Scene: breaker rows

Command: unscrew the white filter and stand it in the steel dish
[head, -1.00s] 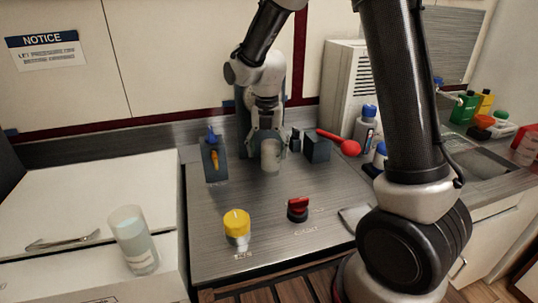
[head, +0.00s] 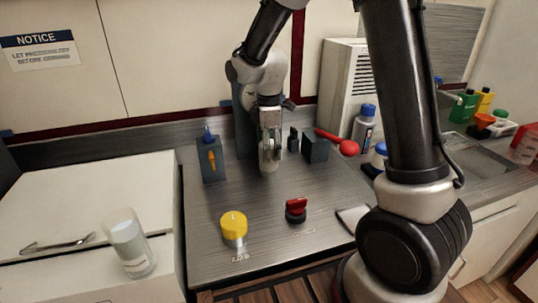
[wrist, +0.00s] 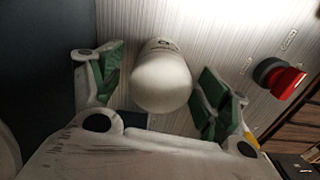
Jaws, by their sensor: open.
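The white filter (wrist: 160,78) is a rounded white cylinder, seen end-on in the wrist view. My gripper (wrist: 160,92) is open around it, with one green-padded finger on each side and a visible gap to each. In the head view the filter (head: 266,166) shows pale and partly hidden under my gripper (head: 269,150), near the back of the counter. A flat grey piece (head: 350,217) lies at the counter's right edge, partly behind my arm; I cannot tell whether it is the steel dish.
A yellow-capped knob (head: 233,226) and a red knob (head: 296,210) stand on the front of the counter (head: 205,255). A blue-grey block with an orange lever (head: 211,160) is left of my gripper. A dark box (head: 315,148), red spoon-shaped item (head: 344,145) and bottle (head: 364,124) are to the right.

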